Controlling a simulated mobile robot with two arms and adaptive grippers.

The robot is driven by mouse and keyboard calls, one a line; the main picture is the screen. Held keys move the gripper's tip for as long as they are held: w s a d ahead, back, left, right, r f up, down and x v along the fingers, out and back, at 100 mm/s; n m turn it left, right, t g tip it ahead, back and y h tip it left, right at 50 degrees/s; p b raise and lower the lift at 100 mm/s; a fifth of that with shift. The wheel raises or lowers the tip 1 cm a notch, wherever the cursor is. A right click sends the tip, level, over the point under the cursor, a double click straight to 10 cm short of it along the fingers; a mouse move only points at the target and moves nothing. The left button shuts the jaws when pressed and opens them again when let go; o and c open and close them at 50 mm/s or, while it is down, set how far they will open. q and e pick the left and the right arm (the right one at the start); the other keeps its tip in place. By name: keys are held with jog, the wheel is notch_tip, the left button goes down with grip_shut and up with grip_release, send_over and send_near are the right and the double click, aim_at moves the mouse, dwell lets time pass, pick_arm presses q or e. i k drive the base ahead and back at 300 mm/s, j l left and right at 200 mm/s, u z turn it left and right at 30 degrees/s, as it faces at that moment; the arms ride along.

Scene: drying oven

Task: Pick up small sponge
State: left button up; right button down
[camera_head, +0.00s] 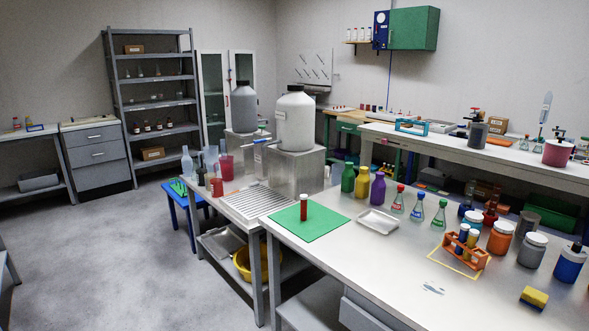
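A small yellow sponge (534,297) with a dark layer along its lower side lies on the white lab bench (345,262), near the bottom right of the head view. It sits apart from the jars behind it. Neither of my grippers shows in the head view.
An orange rack (467,254) with tubes stands left of the sponge, inside a yellow outline. A metal tray (380,221) and green mat (304,223) lie further left. The bench front is mostly clear.

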aim_at(535, 299)
jog(key=z, duration=1.45)
